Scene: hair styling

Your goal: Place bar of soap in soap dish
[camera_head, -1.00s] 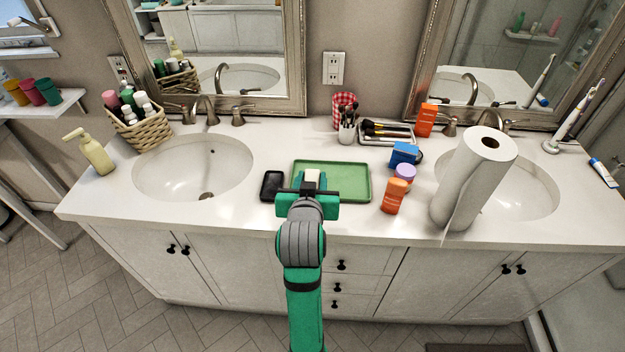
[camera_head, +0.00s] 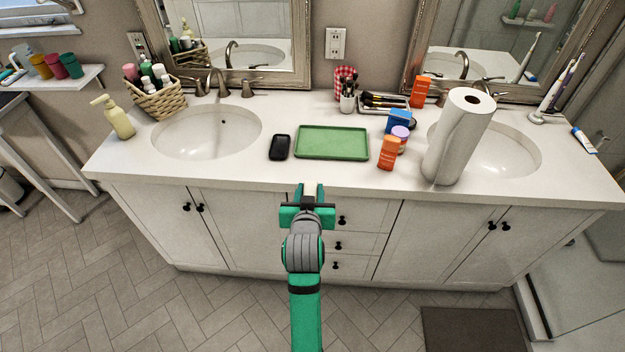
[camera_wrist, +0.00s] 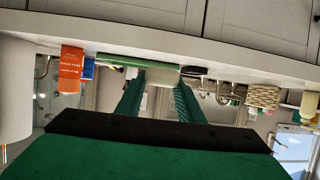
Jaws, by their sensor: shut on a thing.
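My gripper (camera_head: 308,194) is shut on a pale, whitish bar of soap (camera_head: 311,188), held in front of the counter's front edge and clear of the countertop. In the wrist view, the soap (camera_wrist: 162,76) sits between the two green fingers of my gripper (camera_wrist: 158,90). A small black dish (camera_head: 280,147), which looks like the soap dish, lies on the counter beyond my gripper and slightly to its left. It looks empty. In the wrist view, which is upside down, the dark dish (camera_wrist: 194,71) shows only edge-on.
A green tray (camera_head: 332,143) lies empty just right of the black dish. Orange bottles (camera_head: 388,153), a purple-lidded jar (camera_head: 400,134) and a paper towel roll (camera_head: 459,137) stand further right. The left sink (camera_head: 206,132) is left of the dish. Counter before the dish is clear.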

